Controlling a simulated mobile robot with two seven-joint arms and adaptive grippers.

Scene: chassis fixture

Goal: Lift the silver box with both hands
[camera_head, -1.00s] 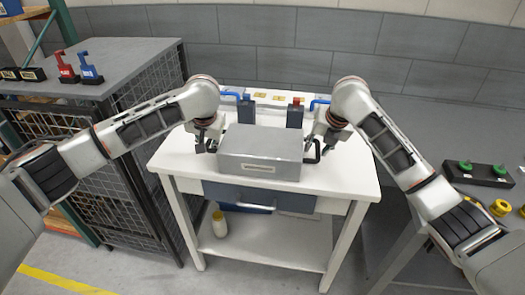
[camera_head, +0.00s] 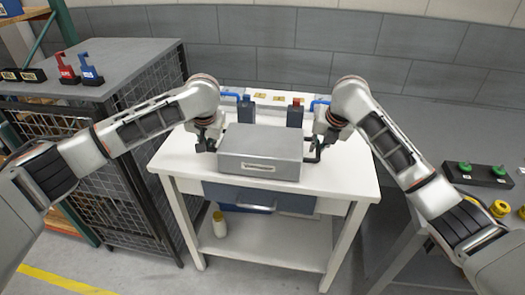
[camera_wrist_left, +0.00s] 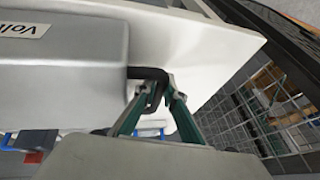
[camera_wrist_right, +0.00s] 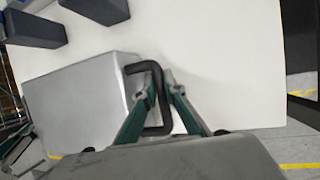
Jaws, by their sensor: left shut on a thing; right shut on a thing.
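The silver box (camera_head: 260,150) is on the white table (camera_head: 345,180), with a label on its front; I cannot tell whether it touches the top. It also shows in the left wrist view (camera_wrist_left: 65,80) and in the right wrist view (camera_wrist_right: 80,100). My left gripper (camera_head: 207,145) is at the box's left side. In the left wrist view its fingers (camera_wrist_left: 160,92) are shut on the black left handle (camera_wrist_left: 148,73). My right gripper (camera_head: 318,148) is at the right side. In the right wrist view its fingers (camera_wrist_right: 160,90) are shut on the black right handle (camera_wrist_right: 158,128).
A wire cage bench (camera_head: 150,100) is on the left. A grey table with green buttons (camera_head: 480,172) is on the right. A bottle (camera_head: 219,226) stands on the lower shelf.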

